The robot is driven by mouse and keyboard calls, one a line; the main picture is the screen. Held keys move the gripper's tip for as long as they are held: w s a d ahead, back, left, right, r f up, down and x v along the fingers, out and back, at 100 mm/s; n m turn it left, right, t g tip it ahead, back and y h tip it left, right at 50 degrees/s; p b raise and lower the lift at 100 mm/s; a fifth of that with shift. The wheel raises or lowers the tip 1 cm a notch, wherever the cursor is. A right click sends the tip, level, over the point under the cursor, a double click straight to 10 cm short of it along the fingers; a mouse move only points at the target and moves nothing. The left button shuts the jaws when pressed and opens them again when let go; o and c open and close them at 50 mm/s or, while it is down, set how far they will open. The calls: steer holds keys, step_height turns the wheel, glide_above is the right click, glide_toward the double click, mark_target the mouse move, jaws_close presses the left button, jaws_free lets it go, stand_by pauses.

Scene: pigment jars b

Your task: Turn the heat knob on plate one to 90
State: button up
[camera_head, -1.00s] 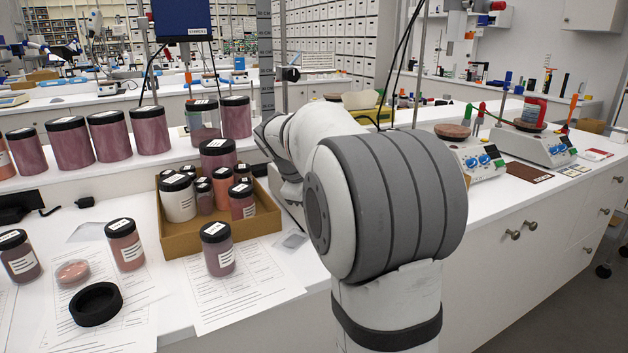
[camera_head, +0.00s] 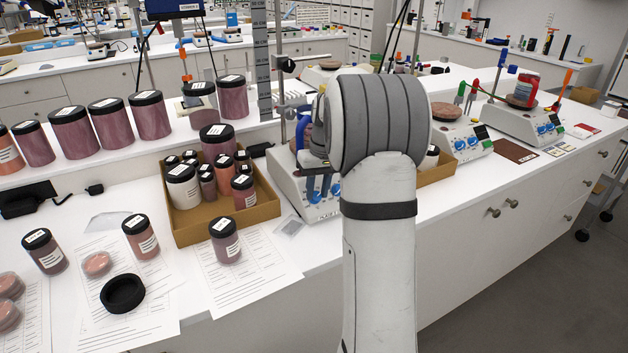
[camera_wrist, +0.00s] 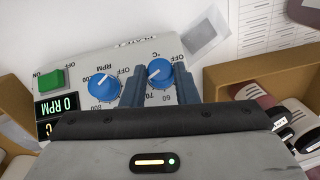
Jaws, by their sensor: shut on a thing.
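Plate one (camera_wrist: 100,65) is a white hotplate whose printed label partly reads PLATE in the wrist view. Its front also shows in the head view (camera_head: 315,212), partly hidden by my arm. The blue heat knob (camera_wrist: 159,73), marked °C, has a white pointer line; its exact setting is hard to read. My gripper (camera_wrist: 159,70) is shut on this knob, one dark blue finger on each side. The blue RPM knob (camera_wrist: 103,87) is just left of the fingers. The display (camera_wrist: 57,105) reads 0 RPM; its lower line is mostly hidden by my gripper.
A green switch (camera_wrist: 51,78) is on the panel. A cardboard tray of jars (camera_head: 225,222) stands left of plate one in the head view. Another tray (camera_head: 436,170) is to its right. Two more hotplates (camera_head: 461,141) (camera_head: 530,122) stand farther right.

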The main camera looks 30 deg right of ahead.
steer(key=m+y, duration=0.1)
steer(key=m+y+p, duration=0.1)
steer(key=d+m+y, duration=0.1)
steer(key=m, duration=0.1)
steer(key=shift+s+f+t+y, duration=0.25)
steer(key=shift+f+t+y, duration=0.05)
steer(key=shift+f+t, duration=0.1)
steer(key=m+y, duration=0.1)
steer(key=m+t+y, duration=0.1)
steer(key=shift+s+d+f+m, duration=0.1)
steer(key=shift+s+f+m, duration=0.05)
steer(key=shift+m, duration=0.15)
steer(key=shift+s+f+m+t+y+b, duration=0.1)
steer(key=shift+m+t+y+b, duration=0.4)
steer(key=shift+m+t+y, duration=0.4)
steer(key=shift+m, duration=0.3)
steer(key=o, duration=1)
steer(key=shift+r, duration=0.2)
steer(key=shift+d+r, duration=0.1)
steer(key=shift+d, duration=0.05)
